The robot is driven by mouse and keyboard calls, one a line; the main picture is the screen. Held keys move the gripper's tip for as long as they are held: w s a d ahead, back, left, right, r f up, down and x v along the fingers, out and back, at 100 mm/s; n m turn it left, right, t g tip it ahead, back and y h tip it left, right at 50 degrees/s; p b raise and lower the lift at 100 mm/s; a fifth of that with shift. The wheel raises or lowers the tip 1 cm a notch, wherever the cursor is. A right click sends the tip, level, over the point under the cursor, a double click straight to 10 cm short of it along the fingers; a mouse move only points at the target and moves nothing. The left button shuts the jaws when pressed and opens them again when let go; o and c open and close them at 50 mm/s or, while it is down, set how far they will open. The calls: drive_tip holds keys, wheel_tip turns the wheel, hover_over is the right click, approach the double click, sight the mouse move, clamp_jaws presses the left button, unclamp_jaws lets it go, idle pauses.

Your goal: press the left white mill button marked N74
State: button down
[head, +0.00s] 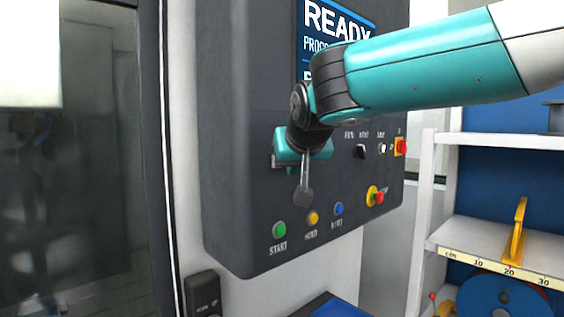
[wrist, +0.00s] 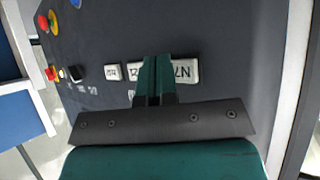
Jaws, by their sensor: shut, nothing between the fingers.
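In the wrist view, the white N74 button (wrist: 188,72) is set in the dark panel, its lettering upside down. The fingers of my gripper (wrist: 156,60) cover its left part, so only some of the marking shows. A second white piece (wrist: 133,71) shows just left of the fingers, also partly covered. My gripper is shut and empty, with its fingers pointing at the panel. I cannot tell whether the fingertips touch it. In the head view, my gripper (head: 288,150) is in front of the panel's left half and hides the white buttons.
The dark control panel (head: 232,200) carries green (head: 279,230), yellow (head: 313,218) and blue (head: 338,209) buttons below my gripper. A red emergency knob (head: 379,198) and a black switch (head: 361,152) are to the right. A white shelf (head: 490,240) stands at the right.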

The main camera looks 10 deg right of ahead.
drive_tip(key=shift+w+a, duration=0.1)
drive_tip(key=shift+w, duration=0.05)
drive_tip(key=shift+w+a, duration=0.15)
drive_tip(key=shift+w, duration=0.1)
drive_tip(key=shift+w+a+p, duration=0.2)
drive_tip(key=shift+w+p, duration=0.15)
drive_tip(key=shift+p, duration=0.05)
idle(0.8)
idle(0.3)
drive_tip(key=shift+s+d+b, duration=0.45)
drive_tip(key=shift+s+b, duration=0.1)
drive_tip(key=shift+s, duration=0.15)
drive_tip(key=s+b, duration=0.1)
drive_tip(key=s+d, duration=0.1)
drive_tip(key=s, duration=0.1)
drive_tip(key=s+d+b, duration=0.1)
drive_tip(key=shift+s+d+b, duration=0.2)
drive_tip(key=shift+d+b, duration=0.05)
drive_tip(key=shift+b, duration=0.1)
